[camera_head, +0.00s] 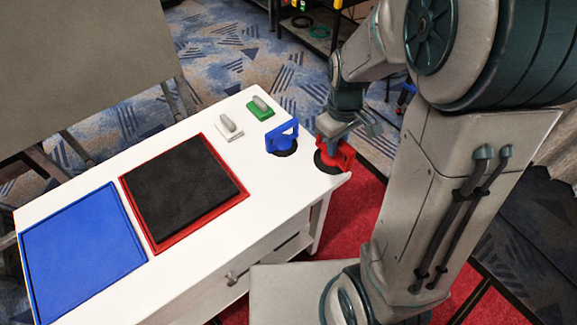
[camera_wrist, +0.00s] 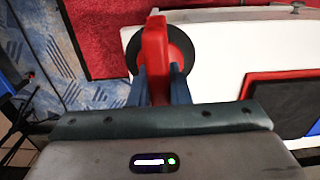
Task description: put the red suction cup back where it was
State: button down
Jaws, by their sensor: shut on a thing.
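The red suction cup (camera_head: 341,157) has a red handle and a round black base. It is at the right end of the white table (camera_head: 285,196), near the corner. My gripper (camera_head: 327,140) is shut on its handle. In the wrist view the red suction cup (camera_wrist: 155,50) stands between my two fingers (camera_wrist: 156,85), with the black disc below the handle. I cannot tell whether the disc touches the tabletop. A blue suction cup (camera_head: 283,140) with a black base stands on the table just left of the red one.
A black panel with a red frame (camera_head: 185,185) and a blue panel (camera_head: 80,255) lie on the table. A green block with a grey handle (camera_head: 261,107) and a white one (camera_head: 229,127) sit along the back edge. A grey board (camera_head: 80,60) stands behind.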

jog(key=shift+w+a+f+p, duration=0.1)
jog(key=shift+a+f+p, duration=0.65)
jog(key=shift+a+f, duration=4.7)
jog(key=shift+a+r, duration=0.1)
jog(key=shift+f, duration=0.2)
jog(key=c, duration=1.4)
grip_release()
jog(key=shift+o, duration=0.2)
jog(key=shift+r, duration=0.15)
